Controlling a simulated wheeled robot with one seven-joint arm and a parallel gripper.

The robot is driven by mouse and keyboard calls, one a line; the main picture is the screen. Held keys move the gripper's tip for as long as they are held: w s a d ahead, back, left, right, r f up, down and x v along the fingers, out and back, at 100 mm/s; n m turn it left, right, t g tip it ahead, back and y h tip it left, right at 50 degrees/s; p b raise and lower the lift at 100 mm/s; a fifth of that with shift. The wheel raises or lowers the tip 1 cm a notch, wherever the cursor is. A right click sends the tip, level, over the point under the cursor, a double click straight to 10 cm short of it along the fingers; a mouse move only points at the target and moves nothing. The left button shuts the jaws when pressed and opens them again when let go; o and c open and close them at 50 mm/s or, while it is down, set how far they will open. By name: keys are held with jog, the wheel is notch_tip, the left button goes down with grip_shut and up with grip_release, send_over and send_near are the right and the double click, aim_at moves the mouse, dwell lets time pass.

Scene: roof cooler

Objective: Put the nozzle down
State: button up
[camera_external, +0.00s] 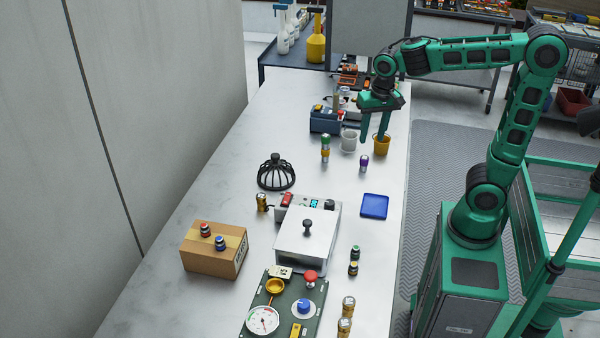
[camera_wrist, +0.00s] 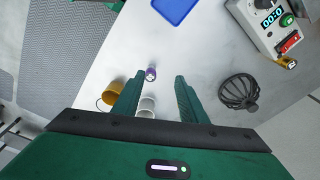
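My gripper (camera_external: 373,140) is above the far right part of the counter, near the yellow cup (camera_external: 382,144) and the grey-white cup (camera_external: 349,141). In the wrist view my gripper (camera_wrist: 160,76) has its two fingers wide apart, with nothing held between them. A small purple-topped item (camera_wrist: 151,73) stands on the counter below, seen between the fingertips; it also shows in the external view (camera_external: 364,162). The fingers partly cover the yellow cup (camera_wrist: 113,93) and white cup (camera_wrist: 146,104). I cannot tell which thing, if any, is the nozzle.
A black wire dome (camera_external: 276,172), a blue tray (camera_external: 374,206), a lidded machine (camera_external: 308,240), a cardboard box (camera_external: 214,250) and a control panel (camera_external: 284,310) stand on the counter (camera_external: 170,290). A green-topped bottle (camera_external: 325,148) stands near the cups. The left front counter is clear.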

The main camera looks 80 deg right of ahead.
jog(key=s+d+f+n, duration=0.2)
jog(key=s+f, duration=0.2)
jog(key=s, duration=0.6)
jog(key=s+d+f+n+g+y, duration=0.1)
jog(key=s+d+f+n, duration=0.1)
jog(key=s, duration=0.9)
notch_tip(320, 180, down, 2)
jog(key=shift+s+f+n, duration=0.15)
jog(key=shift+n, duration=0.65)
jog(key=shift+o, duration=0.4)
